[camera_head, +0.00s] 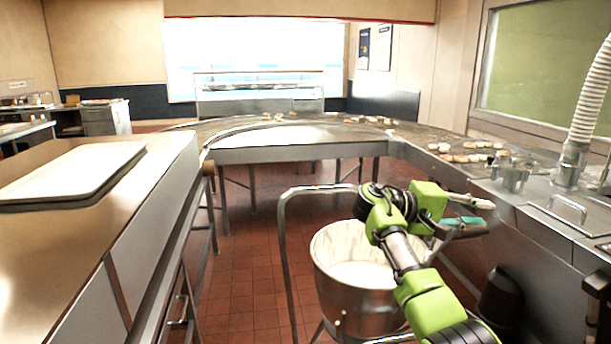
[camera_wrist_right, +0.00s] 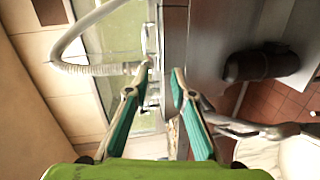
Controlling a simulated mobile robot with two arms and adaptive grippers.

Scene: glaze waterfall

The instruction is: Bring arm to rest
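My right arm comes in from the lower right in the head view, green and black. Its right gripper (camera_head: 474,213) is held in the air over the right side of the metal bucket, pointing right towards the steel counter. In the right wrist view the right gripper (camera_wrist_right: 163,82) shows two green-padded fingers with a gap between them and nothing held. My left arm and left gripper are not in the head view.
A large metal bucket (camera_head: 330,270) with white contents stands below my right arm, beside a curved metal rail (camera_head: 283,230). A steel counter with a white tray (camera_head: 70,170) is at left. A curved conveyor (camera_head: 270,136) carries several doughnuts at the back. Open tiled floor (camera_head: 245,270) lies between.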

